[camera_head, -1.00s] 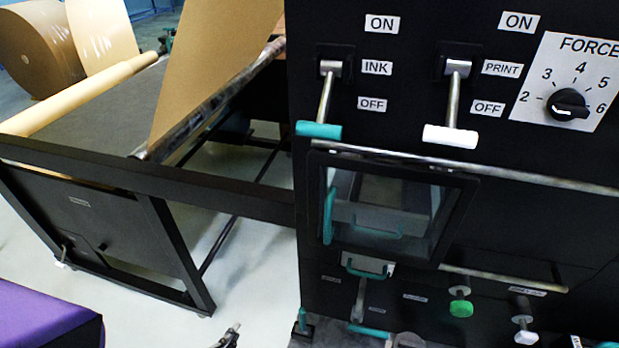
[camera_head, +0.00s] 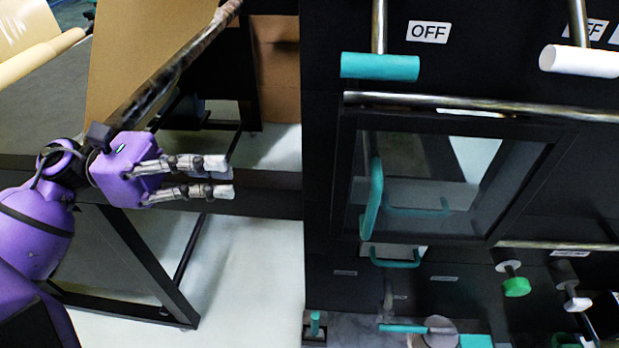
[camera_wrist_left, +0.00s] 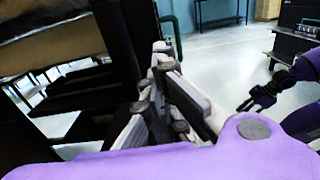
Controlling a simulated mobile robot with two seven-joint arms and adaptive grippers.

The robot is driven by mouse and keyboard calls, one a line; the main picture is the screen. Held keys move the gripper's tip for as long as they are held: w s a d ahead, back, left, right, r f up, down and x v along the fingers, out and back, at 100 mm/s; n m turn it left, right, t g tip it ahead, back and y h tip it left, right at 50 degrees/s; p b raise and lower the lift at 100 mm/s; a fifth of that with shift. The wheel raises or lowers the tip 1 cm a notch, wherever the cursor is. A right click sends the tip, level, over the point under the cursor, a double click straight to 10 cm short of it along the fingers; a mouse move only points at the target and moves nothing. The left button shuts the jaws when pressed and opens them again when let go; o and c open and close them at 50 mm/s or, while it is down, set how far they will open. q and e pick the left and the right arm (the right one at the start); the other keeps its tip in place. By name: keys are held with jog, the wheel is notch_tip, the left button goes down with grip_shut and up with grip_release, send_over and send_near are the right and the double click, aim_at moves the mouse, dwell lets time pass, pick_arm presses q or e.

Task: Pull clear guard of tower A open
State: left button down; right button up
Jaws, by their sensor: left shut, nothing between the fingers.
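The clear guard (camera_head: 462,216) is a dark-framed see-through pane on the front of the black machine, right of centre in the head view. It looks closed. An upright teal handle (camera_head: 372,198) stands out at its left side. Another teal handle shows dimly through the pane.
A metal bar (camera_head: 480,107) runs just above the guard. A teal lever (camera_head: 380,66) and a white lever (camera_head: 580,61) hang above it. Small handles and green and white knobs sit below. A black frame beam (camera_head: 265,192) lies behind my left gripper.

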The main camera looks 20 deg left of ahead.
pick_arm(q)
jog(key=p+x, duration=0.3)
jog(key=x, duration=1.1)
jog(key=shift+p, duration=0.35)
pick_arm(e)
jog(key=shift+w+d+r, duration=0.1)
jog(key=shift+w+r, duration=0.05)
jog(key=shift+r, duration=0.7)
jog(key=shift+w+d+r, duration=0.1)
jog(key=shift+w+r, duration=0.05)
jog(key=shift+r, duration=0.7)
pick_arm(q)
jog(key=shift+d, duration=0.15)
